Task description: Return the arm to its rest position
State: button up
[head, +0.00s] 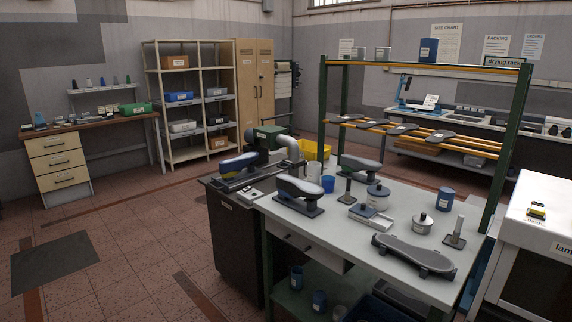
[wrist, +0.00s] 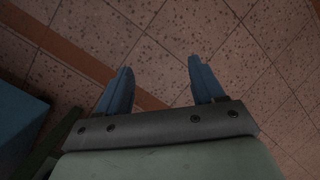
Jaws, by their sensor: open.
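My gripper (wrist: 160,78) shows in the wrist view with its two blue fingers spread apart and nothing between them. My gripper and arm do not show in the head view. Shoe lasts stand on the grey workbench (head: 355,240) in the head view: one dark last (head: 299,188) at its front left and another last (head: 360,165) farther back.
The bench also holds a grey pot (head: 378,196), a blue canister (head: 445,199) and a dark sole-shaped plate (head: 413,254). A green-posted drying rack (head: 324,100) rises behind it. A white machine (head: 540,215) stands at the right. Open floor (head: 150,240) lies at the left.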

jog(key=s+d+m+g+h, duration=0.1)
jog(key=s+d+g, duration=0.2)
jog(key=s, duration=1.6)
jog(key=shift+s+d+h, duration=0.15)
jog(key=shift+d+h, duration=0.25)
jog(key=shift+d, duration=0.25)
jog(key=shift+f, duration=0.1)
